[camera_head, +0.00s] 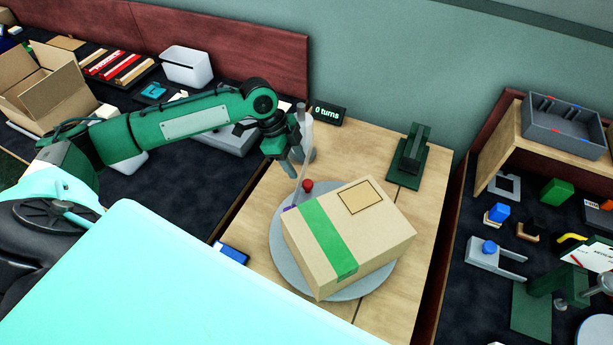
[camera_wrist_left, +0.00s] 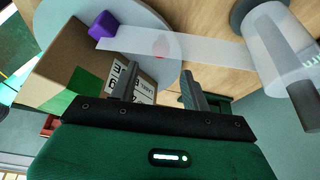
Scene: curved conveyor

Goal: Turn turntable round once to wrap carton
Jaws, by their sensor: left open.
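The brown carton (camera_head: 350,235) with a green band lies on the round grey turntable (camera_head: 283,258), which also shows in the left wrist view (camera_wrist_left: 150,18). A red knob (camera_head: 307,186) stands at the turntable's far edge. A purple clip (camera_wrist_left: 102,25) holds one end of a pale, see-through film strip (camera_wrist_left: 200,52). The strip runs to an upright film roll (camera_head: 305,130). My left gripper (camera_head: 287,162) is open and empty, above and behind the red knob, close to the film. In the left wrist view, the knob shows blurred through the strip. My right gripper is out of view.
A counter display (camera_head: 328,113) reads "0 turns" behind the roll. A dark green stand (camera_head: 409,160) is at the table's back right. A blue block (camera_head: 232,253) lies left of the turntable.

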